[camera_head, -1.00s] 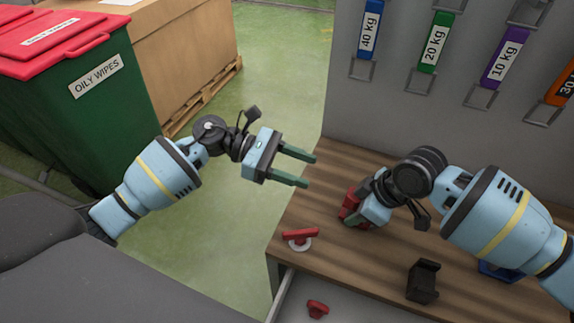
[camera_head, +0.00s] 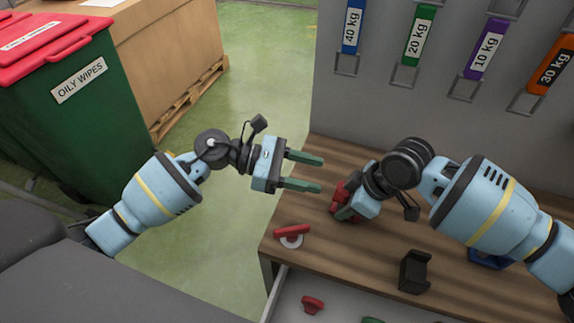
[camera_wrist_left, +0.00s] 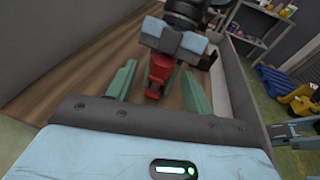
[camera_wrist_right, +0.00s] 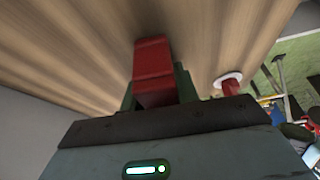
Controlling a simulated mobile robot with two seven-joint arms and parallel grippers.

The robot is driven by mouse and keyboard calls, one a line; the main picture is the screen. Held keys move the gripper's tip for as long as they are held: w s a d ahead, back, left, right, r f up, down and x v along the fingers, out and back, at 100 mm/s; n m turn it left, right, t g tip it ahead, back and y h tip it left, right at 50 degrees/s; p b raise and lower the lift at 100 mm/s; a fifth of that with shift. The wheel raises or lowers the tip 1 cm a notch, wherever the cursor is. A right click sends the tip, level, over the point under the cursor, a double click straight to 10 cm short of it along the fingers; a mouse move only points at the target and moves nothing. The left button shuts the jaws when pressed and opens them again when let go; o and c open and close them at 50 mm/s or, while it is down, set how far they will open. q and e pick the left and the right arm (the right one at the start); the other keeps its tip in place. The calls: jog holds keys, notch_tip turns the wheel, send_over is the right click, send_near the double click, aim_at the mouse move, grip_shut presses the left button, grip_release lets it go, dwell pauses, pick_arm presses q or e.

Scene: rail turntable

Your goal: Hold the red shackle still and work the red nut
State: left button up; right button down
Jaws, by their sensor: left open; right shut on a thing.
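The red shackle (camera_head: 341,197) is at the left end of the wooden bench. My right gripper (camera_head: 347,213) is shut on it, and its fingers are partly hidden by the wrist. In the right wrist view the red shackle (camera_wrist_right: 153,72) rises between the fingers. My left gripper (camera_head: 321,174) is open and empty, just left of the shackle. In the left wrist view the red piece (camera_wrist_left: 158,76) shows ahead, between the open fingers and apart from them. I cannot tell the red nut apart from the shackle in these views.
A red handle on a white disc (camera_head: 292,235) lies on the bench (camera_head: 345,265) near its front left corner. A black holder (camera_head: 415,272) stands to the right. An open drawer below holds a red piece (camera_head: 312,304). A grey panel (camera_head: 365,110) stands behind.

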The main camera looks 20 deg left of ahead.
aim_at(341, 194)
pick_arm(q)
jog(key=shift+x, duration=2.75)
jog(key=shift+c, duration=0.3)
